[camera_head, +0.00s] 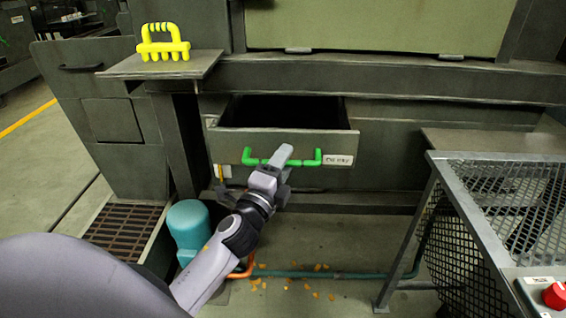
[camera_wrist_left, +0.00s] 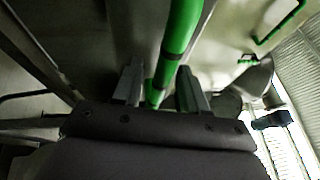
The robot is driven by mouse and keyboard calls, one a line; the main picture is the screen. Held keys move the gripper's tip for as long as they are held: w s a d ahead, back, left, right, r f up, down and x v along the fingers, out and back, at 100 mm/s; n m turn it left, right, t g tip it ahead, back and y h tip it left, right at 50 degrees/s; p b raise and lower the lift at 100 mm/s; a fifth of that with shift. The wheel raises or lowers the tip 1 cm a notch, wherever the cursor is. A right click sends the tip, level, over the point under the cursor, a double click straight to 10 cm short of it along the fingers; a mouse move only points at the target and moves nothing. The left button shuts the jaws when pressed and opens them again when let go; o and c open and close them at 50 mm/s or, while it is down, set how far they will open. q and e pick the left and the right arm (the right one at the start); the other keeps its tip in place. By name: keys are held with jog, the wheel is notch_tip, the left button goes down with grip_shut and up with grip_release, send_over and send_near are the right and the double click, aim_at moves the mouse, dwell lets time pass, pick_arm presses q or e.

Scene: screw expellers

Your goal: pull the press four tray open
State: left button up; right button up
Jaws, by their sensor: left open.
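The press four tray (camera_head: 255,145) is a dark grey drawer in the machine front. It stands partly out, with its dark inside showing behind the front panel. A green bar handle (camera_head: 305,162) runs across its front, beside a small white label whose text is too small to read surely. My left gripper (camera_head: 284,158) is at the handle's middle, in front of the tray. In the left wrist view the green handle (camera_wrist_left: 178,40) passes between the two open fingers (camera_wrist_left: 160,88). I cannot tell whether either finger touches it. My right gripper is not in view.
A yellow handled tool (camera_head: 163,45) rests on a shelf (camera_head: 205,64) at upper left. A teal cylinder (camera_head: 188,225) and a floor grate (camera_head: 125,228) stand below left. A mesh guard (camera_head: 455,235) with a red button (camera_head: 555,295) is at right. Orange bits lie on the floor.

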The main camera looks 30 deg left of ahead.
pick_arm(q)
jog(key=v, duration=0.7)
jog(key=shift+b, duration=0.35)
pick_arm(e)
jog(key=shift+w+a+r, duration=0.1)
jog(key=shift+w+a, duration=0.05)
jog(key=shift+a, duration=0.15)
pick_arm(q)
jog(key=shift+s, duration=0.15)
